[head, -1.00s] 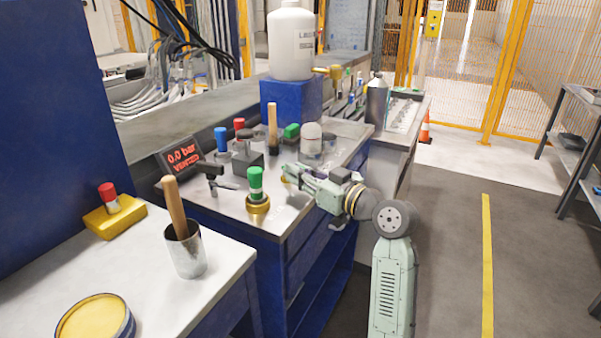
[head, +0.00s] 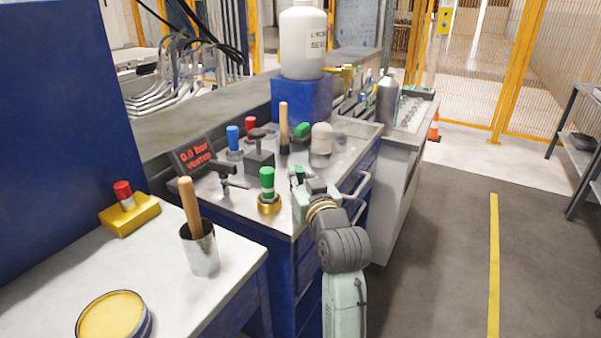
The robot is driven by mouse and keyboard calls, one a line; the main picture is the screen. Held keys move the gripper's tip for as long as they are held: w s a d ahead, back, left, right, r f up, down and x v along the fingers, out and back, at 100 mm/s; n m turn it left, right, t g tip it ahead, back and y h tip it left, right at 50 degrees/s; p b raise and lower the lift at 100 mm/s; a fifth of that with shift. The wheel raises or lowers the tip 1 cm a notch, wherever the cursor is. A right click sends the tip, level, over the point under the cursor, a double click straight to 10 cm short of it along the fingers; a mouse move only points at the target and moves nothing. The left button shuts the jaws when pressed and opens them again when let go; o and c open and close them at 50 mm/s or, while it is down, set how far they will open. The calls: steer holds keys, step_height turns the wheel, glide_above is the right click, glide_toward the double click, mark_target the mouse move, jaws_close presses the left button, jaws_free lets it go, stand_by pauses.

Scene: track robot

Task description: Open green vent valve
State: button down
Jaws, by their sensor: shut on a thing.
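My gripper (head: 300,182) is at the right front of the metal bench, with its fingers around a small dark green piece (head: 300,173). My fingers hide its lower part. I cannot tell for sure whether this piece is the vent valve's handle. Left of my gripper, a green-capped fitting (head: 267,180) stands upright on a brass base, apart from it. Another green knob (head: 302,130) is farther back. The display (head: 194,155) on the bench reads 0.0 bar, with what looks like "vented" below.
A black lever fitting (head: 222,170), a blue-capped part (head: 233,137), a wooden-handled tool (head: 284,130) and a pale rounded part (head: 321,142) crowd the bench. A white bottle (head: 303,42) stands on a blue block (head: 301,98).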

stand_by(0.4)
steer(key=c, duration=1.6)
jaws_free()
steer(key=shift+o, duration=0.2)
steer(key=shift+v, duration=3.75)
